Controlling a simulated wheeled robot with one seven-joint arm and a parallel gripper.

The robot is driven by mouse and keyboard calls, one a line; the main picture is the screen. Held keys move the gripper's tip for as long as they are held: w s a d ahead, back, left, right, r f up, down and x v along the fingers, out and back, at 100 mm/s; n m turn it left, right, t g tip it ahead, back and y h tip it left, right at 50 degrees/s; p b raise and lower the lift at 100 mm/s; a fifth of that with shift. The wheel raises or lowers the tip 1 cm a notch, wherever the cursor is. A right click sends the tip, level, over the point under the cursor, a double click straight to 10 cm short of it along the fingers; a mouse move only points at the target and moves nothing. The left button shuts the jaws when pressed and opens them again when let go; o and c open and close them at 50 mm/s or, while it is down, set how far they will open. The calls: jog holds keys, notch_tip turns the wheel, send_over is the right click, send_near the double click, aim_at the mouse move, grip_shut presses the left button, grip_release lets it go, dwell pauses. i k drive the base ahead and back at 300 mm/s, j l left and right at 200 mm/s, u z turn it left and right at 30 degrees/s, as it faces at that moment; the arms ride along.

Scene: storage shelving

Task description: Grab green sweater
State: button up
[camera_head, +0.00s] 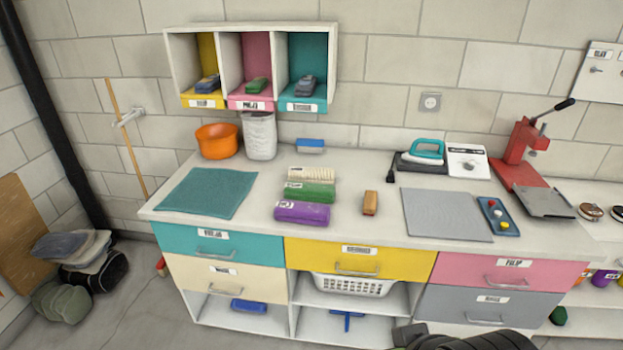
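A rolled green textile (309,191) with a white label lies on the white counter, between a cream roll (311,174) and a purple roll (302,212). A smaller green folded item (257,85) sits in the pink cubby of the wall shelf. I cannot tell for sure which of these is a sweater. A dark part of my arm with my gripper (410,336) shows at the bottom edge, low in front of the drawers and well apart from the rolls. Its fingers cannot be made out.
On the counter (377,167) are a teal mat (207,192), orange bucket (217,140), wooden-backed brush (370,203), grey mat (444,214), iron (427,150) and red press (522,150). Drawers and open shelves are below. Soft piles (75,270) lie on the floor left.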

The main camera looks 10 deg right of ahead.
aim_at(325, 193)
jog(key=i+l+u, duration=0.2)
jog(key=i, duration=0.25)
jog(key=i+l+u, duration=0.15)
jog(key=i, duration=0.3)
jog(key=i+l+u, duration=0.2)
jog(key=i, duration=0.25)
